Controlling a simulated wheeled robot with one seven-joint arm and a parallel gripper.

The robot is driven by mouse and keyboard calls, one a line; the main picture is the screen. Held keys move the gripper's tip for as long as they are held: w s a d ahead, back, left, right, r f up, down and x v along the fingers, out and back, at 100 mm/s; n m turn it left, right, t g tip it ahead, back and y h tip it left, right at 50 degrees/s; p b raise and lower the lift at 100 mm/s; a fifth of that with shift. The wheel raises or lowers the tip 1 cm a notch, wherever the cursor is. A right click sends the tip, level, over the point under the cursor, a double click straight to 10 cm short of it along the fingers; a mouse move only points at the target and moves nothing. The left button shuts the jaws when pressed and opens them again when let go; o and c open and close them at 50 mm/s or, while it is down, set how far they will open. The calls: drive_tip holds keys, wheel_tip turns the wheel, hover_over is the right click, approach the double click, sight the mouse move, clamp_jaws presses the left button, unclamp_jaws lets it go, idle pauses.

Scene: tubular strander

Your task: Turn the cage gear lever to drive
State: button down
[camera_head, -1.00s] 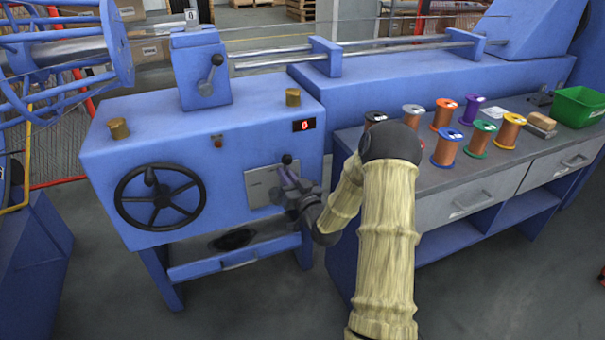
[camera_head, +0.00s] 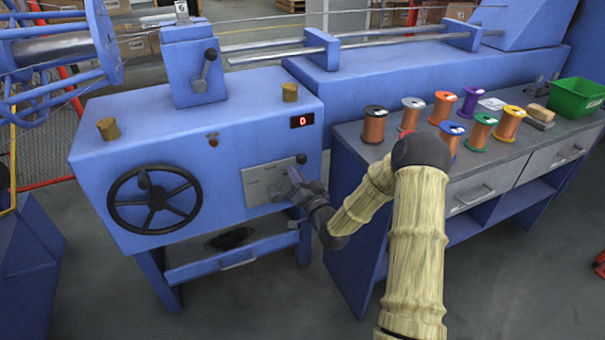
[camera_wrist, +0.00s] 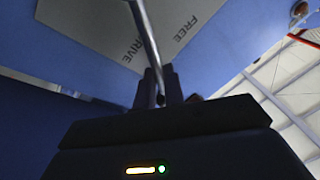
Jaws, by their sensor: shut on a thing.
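The cage gear lever (camera_head: 301,158) is a thin metal rod with a dark knob, on the front of the blue machine. A grey plate (camera_head: 258,186) lies behind it. In the wrist view the lever rod (camera_wrist: 147,35) runs down from the top edge to between my fingers. My gripper (camera_head: 293,178) is shut on the lever and covers part of it in the head view; its fingers also show in the wrist view (camera_wrist: 161,82). The lever's pivot is hard to see.
A black handwheel (camera_head: 155,199) is left of the plate. A red digital display (camera_head: 302,121) is above it. A bench (camera_head: 400,165) with several coloured wire spools and a green bin (camera_head: 577,98) stands to the right, close to my arm.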

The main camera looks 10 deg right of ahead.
drive_tip(key=shift+f, duration=0.2)
drive_tip(key=c, duration=1.5)
unclamp_jaws()
drive_tip(key=shift+d, duration=0.1)
drive_tip(key=shift+r, duration=0.1)
drive_tip(key=shift+s, duration=0.1)
drive_tip(key=p+v, duration=0.3)
drive_tip(key=v, duration=1.4)
